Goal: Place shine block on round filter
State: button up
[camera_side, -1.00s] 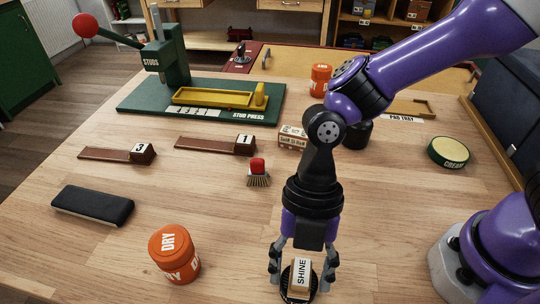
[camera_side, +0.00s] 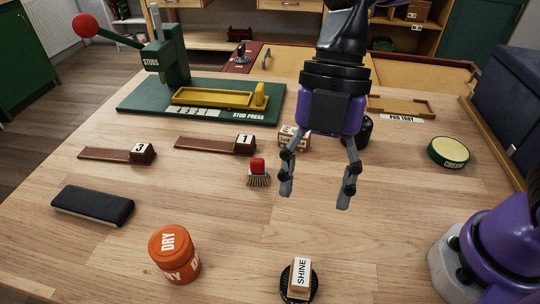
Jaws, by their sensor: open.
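The shine block (camera_side: 301,276) is a small wooden block with a white top label reading SHINE. It sits at the front of the table on a round black piece (camera_side: 286,284), which looks like the round filter; the block covers most of it. My gripper (camera_side: 316,195) is open and empty. It hangs above the middle of the table, well behind and above the block, with its fingers pointing down.
An orange DRY jar (camera_side: 175,255) stands left of the block.

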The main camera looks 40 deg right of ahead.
jog(key=d+r+m+t+h, duration=0.1)
jog(key=d+m+t+h, duration=0.2)
jog(key=d+m+t, duration=0.5)
jog(key=d+m, duration=1.1)
jog(key=m, duration=0.6)
jog(key=shift+w+d+r+m, duration=0.3)
jog(key=shift+w+d+r, duration=0.05)
jog(key=shift+d, duration=0.05)
